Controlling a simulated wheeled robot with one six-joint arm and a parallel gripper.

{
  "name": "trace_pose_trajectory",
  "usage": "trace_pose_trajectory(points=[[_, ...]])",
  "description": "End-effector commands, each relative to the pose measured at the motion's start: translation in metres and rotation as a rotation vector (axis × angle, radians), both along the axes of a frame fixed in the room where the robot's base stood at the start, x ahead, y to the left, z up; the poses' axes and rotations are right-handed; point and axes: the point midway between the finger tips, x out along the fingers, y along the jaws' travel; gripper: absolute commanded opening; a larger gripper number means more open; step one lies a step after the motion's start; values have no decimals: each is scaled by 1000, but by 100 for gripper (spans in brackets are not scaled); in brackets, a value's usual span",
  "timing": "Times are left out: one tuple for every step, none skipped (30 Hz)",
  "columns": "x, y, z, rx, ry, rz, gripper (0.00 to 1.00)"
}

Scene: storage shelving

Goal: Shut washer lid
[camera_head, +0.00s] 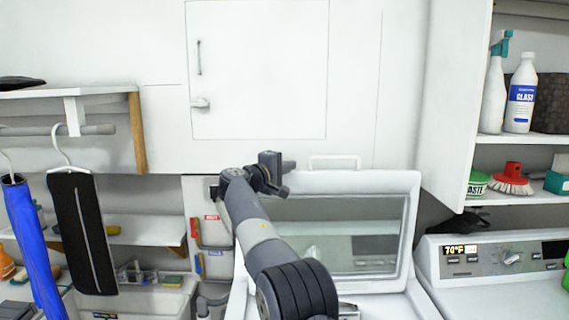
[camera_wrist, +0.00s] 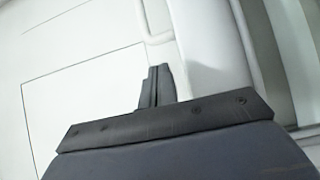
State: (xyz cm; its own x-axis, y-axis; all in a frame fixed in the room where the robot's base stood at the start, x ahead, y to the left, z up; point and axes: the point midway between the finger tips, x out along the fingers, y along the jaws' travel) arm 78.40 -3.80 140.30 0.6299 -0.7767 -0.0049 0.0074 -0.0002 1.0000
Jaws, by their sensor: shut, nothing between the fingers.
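The white washer lid (camera_head: 385,184) stands open and raised, tilted back, with a grey window panel in its inner face. A white bar handle (camera_head: 335,159) rises from its top edge. My gripper (camera_head: 288,165) is at the lid's upper left corner, left of the handle. Its fingers are shut and empty in the wrist view (camera_wrist: 153,84). There the lid's white edge (camera_wrist: 205,60) runs just right of the fingers, and the handle (camera_wrist: 146,22) is beyond them. I cannot tell whether the fingers touch the lid. My arm hides the lid's left side and part of the washer opening.
A control-panel machine (camera_head: 500,258) stands right of the washer. An open shelf above it holds bottles (camera_head: 521,95) and a red brush (camera_head: 511,178). A closed wall cabinet (camera_head: 260,70) is behind. Left are hanging garments (camera_head: 82,230) and a sink (camera_head: 150,300).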

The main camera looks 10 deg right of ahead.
Motion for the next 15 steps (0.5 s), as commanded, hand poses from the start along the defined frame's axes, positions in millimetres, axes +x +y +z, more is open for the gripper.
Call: trace_pose_trajectory(points=[[8,-10,4,0,3,-2,0],[11,-15,4,1,2,-3,0],[16,-20,4,1,3,-2,0],[19,-23,4,1,2,-1,0],[22,-27,4,0,3,-1,0],[25,-32,4,0,3,-1,0],[28,-35,3,1,2,-1,0],[30,-37,3,1,2,-1,0],[33,-40,3,1,2,0,0],[34,-42,2,1,2,0,0],[36,-44,2,2,1,0,0],[37,-46,2,2,1,1,0],[38,-47,1,2,1,1,0],[39,-48,1,2,1,1,0],[40,-49,0,2,1,1,0]])
